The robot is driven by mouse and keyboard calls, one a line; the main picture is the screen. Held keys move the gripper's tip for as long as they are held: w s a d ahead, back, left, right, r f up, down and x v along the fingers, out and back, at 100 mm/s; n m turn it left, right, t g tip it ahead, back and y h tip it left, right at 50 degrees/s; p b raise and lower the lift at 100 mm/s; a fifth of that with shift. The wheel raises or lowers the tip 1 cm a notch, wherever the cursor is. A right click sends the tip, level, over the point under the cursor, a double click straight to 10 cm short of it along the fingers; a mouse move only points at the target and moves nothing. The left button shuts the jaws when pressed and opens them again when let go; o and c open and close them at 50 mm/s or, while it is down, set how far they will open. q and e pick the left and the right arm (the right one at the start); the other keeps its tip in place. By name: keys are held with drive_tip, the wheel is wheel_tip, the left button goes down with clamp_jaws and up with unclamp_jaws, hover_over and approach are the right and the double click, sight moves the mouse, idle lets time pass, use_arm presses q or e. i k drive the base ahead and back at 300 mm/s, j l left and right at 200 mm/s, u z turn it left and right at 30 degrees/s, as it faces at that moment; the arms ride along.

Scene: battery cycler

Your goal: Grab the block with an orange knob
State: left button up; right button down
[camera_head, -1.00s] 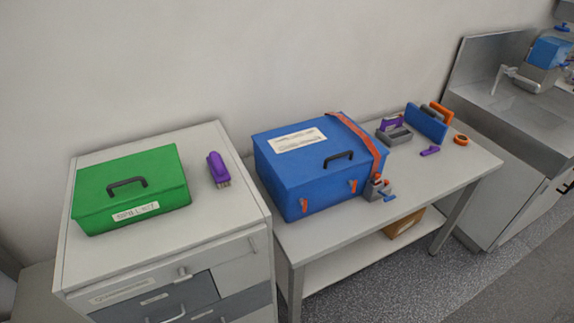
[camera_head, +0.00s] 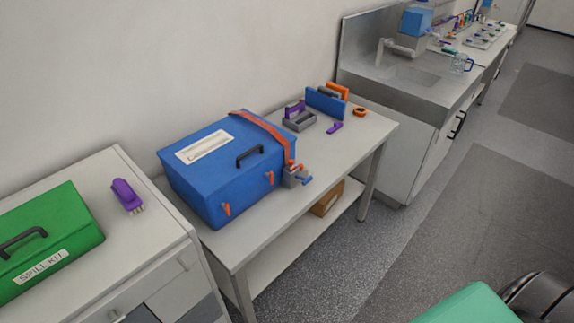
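I cannot make out for sure a block with an orange knob. A small grey piece with orange and blue parts (camera_head: 295,177) sits at the front right corner of the blue case (camera_head: 218,185), by the end of its orange strap. A grey block-like holder with a purple part (camera_head: 299,122) stands on the table to the right of the case. Neither of my grippers is in view.
The case stands on a grey table (camera_head: 340,150) with a lower shelf holding a brown box (camera_head: 327,198). A green spill kit (camera_head: 48,235) and purple brush (camera_head: 127,196) are on the left cabinet. A steel sink (camera_head: 420,85) stands right. Grey floor (camera_head: 410,225) is open in front.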

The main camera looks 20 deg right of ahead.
sight(289, 167)
drive_tip(key=i+l+u, duration=0.1)
drive_tip(key=l, duration=0.25)
drive_tip(key=i+l, duration=0.15)
drive_tip(key=l, duration=0.25)
drive_tip(key=i+l+u, duration=0.15)
drive_tip(key=l, duration=0.25)
drive_tip(key=i+l+u, duration=0.1)
drive_tip(key=l, duration=0.65)
drive_tip(key=i+u, duration=0.05)
